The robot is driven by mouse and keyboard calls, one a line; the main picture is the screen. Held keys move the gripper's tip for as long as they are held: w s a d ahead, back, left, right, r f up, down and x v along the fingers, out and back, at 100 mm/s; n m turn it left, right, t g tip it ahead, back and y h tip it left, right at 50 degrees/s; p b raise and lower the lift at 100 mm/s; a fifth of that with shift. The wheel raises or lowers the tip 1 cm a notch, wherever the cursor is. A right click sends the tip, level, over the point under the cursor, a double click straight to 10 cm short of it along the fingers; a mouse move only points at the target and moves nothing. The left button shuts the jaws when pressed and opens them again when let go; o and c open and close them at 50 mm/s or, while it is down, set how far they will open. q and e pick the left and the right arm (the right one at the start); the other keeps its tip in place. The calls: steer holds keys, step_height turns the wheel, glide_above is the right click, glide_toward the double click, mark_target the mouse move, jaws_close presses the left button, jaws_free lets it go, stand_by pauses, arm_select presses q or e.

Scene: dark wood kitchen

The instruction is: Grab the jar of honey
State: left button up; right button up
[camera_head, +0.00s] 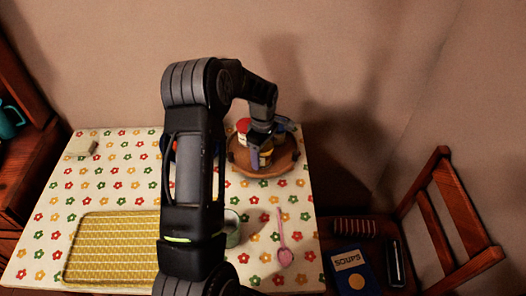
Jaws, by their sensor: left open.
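A round wooden tray (288,160) stands at the back right of the table and bears several small jars. A small jar with a yellow label (266,158) is on it, and I cannot tell for sure that it is the honey. A jar with a red lid (243,125) is behind it to the left. My left gripper (260,146) is open and points down at the jars, with its fingers close to the yellow-labelled jar. Contact cannot be made out. My arm and gripper hide part of the group. My right gripper is out of view.
A flowered cloth covers the table. A cup (232,228) is partly behind my arm. A wooden chair (448,225) bearing a soups book (352,272) stands right.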

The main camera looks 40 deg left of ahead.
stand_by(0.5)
arm_select(q)
steer(key=c, duration=1.4)
